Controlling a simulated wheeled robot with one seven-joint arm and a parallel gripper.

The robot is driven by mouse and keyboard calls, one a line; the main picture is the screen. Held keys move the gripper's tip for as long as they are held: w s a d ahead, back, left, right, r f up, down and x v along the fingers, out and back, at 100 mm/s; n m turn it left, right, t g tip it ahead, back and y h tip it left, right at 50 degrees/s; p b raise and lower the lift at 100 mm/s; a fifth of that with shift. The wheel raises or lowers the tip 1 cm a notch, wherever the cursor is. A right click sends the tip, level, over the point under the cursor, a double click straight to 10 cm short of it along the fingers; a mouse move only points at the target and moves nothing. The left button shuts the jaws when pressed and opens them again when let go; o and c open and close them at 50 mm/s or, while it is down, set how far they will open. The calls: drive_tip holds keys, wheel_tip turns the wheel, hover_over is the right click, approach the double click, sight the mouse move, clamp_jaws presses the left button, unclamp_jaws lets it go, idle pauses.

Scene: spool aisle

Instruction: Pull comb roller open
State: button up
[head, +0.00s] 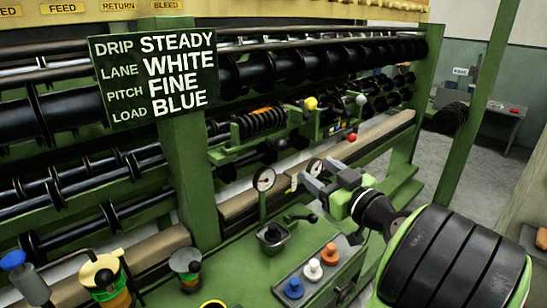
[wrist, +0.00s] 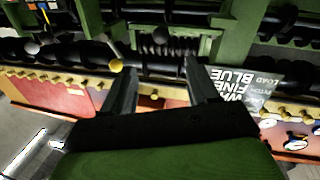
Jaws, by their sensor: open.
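The comb roller, a black ribbed roller (head: 262,122), sits in a green bracket (head: 232,150) at the middle of the machine in the head view. In the wrist view a dark ribbed roller (wrist: 158,47) shows beyond and between my fingers. A yellow ball knob (head: 311,103) stands at the bracket's right end, with a red knob (head: 352,137) and a white knob (head: 361,99) farther right. A yellow knob (wrist: 116,65) shows beside my left finger in the wrist view. My gripper (head: 311,177) is open and empty, in front of the rollers and apart from them.
A green post (head: 190,185) with a sign (head: 155,75) stands left of the bracket. Gauges (head: 263,179), a control panel with blue, white and orange buttons (head: 313,270), and several cups fill the front deck. Open floor (head: 430,165) lies to the right.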

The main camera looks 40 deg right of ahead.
sight(284, 147)
drive_tip(key=w+p, duration=0.1)
drive_tip(key=w, duration=0.4)
drive_tip(key=w+d, duration=0.1)
drive_tip(key=w, duration=0.4)
drive_tip(key=w+d+p, duration=0.1)
drive_tip(key=w, duration=0.4)
drive_tip(key=shift+w+d+r+p, duration=0.1)
drive_tip(key=shift+w+d+p, duration=0.05)
drive_tip(key=shift+d+p, duration=0.15)
drive_tip(key=shift+a, duration=0.1)
drive_tip(key=shift+c, duration=0.2)
clamp_jaws()
